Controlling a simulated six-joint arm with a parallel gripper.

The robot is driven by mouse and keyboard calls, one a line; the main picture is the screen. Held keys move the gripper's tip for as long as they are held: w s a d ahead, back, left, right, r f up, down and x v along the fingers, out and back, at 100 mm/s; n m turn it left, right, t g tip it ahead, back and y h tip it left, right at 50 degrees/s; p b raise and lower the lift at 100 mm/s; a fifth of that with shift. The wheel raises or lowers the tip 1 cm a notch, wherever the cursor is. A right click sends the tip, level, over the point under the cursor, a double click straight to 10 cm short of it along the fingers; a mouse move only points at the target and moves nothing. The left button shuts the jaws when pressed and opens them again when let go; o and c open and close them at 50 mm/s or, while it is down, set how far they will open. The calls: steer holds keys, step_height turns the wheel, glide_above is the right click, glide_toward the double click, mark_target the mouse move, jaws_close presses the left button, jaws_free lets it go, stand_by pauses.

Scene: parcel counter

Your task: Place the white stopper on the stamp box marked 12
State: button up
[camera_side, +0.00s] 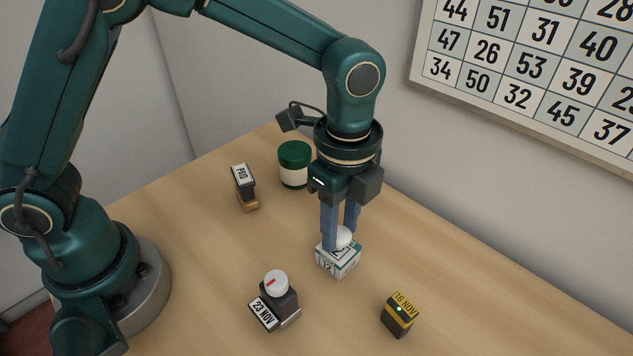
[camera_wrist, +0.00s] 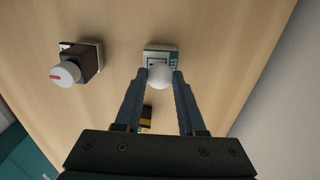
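The white stopper (camera_side: 343,237) is a round white ball at the top of the stamp box marked 12 (camera_side: 345,265). In the wrist view the stopper (camera_wrist: 160,76) sits between my fingertips, with the box (camera_wrist: 158,54) just beyond it. My gripper (camera_side: 338,240) points straight down, and its two blue-grey fingers lie against both sides of the stopper. One finger partly hides the stopper and the box's top in the side view. The stopper looks to be at the box top; whether its underside touches is hidden.
A black stamp marked 23 NOV (camera_side: 283,298) with a white, red-marked knob stands front left of the box. A yellow-black 16 NOV stamp (camera_side: 400,315) is front right. A PAID stamp (camera_side: 243,185) and green-lidded jar (camera_side: 294,165) stand behind. A number board (camera_side: 540,75) hangs on the wall.

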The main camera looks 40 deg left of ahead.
mark_target(340, 232)
steer(key=o, duration=0.3)
steer(key=shift+o, duration=0.2)
steer(key=shift+r, duration=0.1)
step_height(340, 232, up, 11)
steer(key=s+a+r+n+t, duration=0.3)
steer(key=s+a+r+n, duration=0.1)
steer(key=a+n, duration=0.5)
steer(key=s+a+f+n+t, duration=0.2)
steer(key=s+a+f+n, duration=0.3)
steer(key=n, duration=0.4)
steer(key=shift+s+t, duration=0.3)
steer(key=shift+s, duration=0.55)
